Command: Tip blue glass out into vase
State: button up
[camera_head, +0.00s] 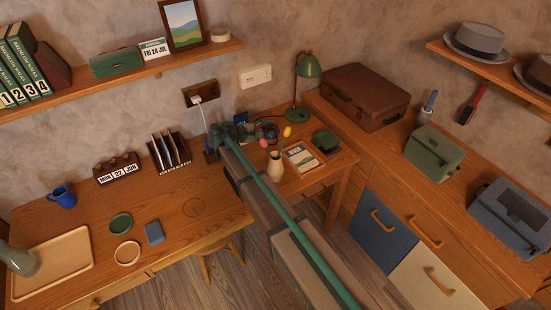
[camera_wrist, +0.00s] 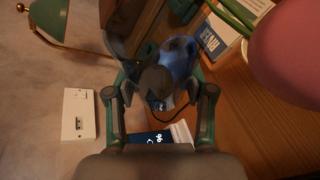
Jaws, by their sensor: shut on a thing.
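My gripper (camera_head: 228,133) is shut on the blue glass (camera_wrist: 180,58), which shows as a see-through bluish shape between the two fingers in the wrist view (camera_wrist: 160,98). In the head view the glass is hard to make out among my dark gripper parts. Its tilt and contents cannot be told. The cream vase (camera_head: 276,165) stands on the desk just right of my gripper, with a yellow and a red tulip in it. A large pink tulip head (camera_wrist: 290,55) and green stems fill the right of the wrist view; the vase body is not clear there.
A letter rack (camera_head: 169,150) is left of my gripper. A blue mug (camera_head: 62,196) and wooden tray (camera_head: 78,236) are far left.

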jog(key=shift+r+m+b, duration=0.3)
jog(key=shift+r, duration=0.45)
jog(key=shift+r+m+t, duration=0.3)
jog(key=shift+r+t, duration=0.2)
jog(key=shift+r, duration=0.15)
jog(key=shift+s+d+r+m+t+b, duration=0.15)
jog(key=shift+r+m+t+b, duration=0.4)
jog(key=shift+b, duration=0.9)
jog(key=shift+w+a+r+m+t+y+b, duration=0.3)
jog(key=shift+w+r+m+b, duration=0.1)
jog(key=shift+m+b, duration=0.3)
jog(key=shift+r+b, duration=0.2)
jog(key=shift+b, duration=0.8)
jog(key=shift+s+r+m+t+b, duration=0.2)
jog(key=shift+m+b, duration=0.25)
jog(key=shift+b, duration=0.45)
jog(key=shift+f+b, duration=0.1)
jog(key=shift+b, duration=0.8)
